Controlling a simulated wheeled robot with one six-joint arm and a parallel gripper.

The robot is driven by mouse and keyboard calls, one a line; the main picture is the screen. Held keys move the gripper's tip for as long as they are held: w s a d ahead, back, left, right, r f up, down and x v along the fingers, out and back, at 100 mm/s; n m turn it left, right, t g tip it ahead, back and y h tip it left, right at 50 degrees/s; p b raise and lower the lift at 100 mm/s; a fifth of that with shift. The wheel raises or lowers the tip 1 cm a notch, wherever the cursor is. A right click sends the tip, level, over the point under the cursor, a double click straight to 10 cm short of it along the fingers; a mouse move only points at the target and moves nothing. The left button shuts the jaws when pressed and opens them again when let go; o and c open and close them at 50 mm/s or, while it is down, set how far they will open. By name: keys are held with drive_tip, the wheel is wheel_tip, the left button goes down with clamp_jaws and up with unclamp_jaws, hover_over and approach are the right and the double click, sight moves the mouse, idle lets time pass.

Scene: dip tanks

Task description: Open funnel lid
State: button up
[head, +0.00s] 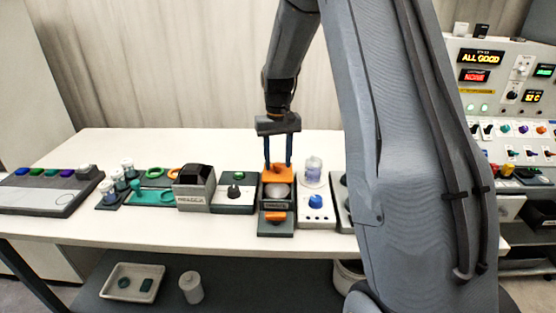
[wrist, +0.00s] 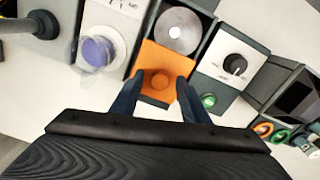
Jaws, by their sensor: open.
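The orange funnel lid (head: 279,174) is at the back of a dark grey unit on the table, behind its round metal funnel bowl (head: 278,191). The bowl is uncovered. In the wrist view the orange lid (wrist: 160,58) has a round orange knob (wrist: 159,81) and lies next to the silver bowl (wrist: 178,31). My gripper (head: 278,163) is over the lid from above. In the wrist view my gripper (wrist: 158,92) is open, with its fingers apart on either side of the lid's knob end. I cannot tell whether the fingers touch the lid.
To the right is a white unit with a blue knob (head: 316,201) and a clear jar (head: 313,170). To the left is a unit with a black dial (head: 234,191), then a grey box (head: 194,188). An orange piece (head: 275,216) sits at the unit's front. The table front is clear.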

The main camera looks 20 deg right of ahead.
sight(278, 164)
drive_tip(key=shift+r+b, duration=1)
drive_tip(key=shift+r, duration=2.9)
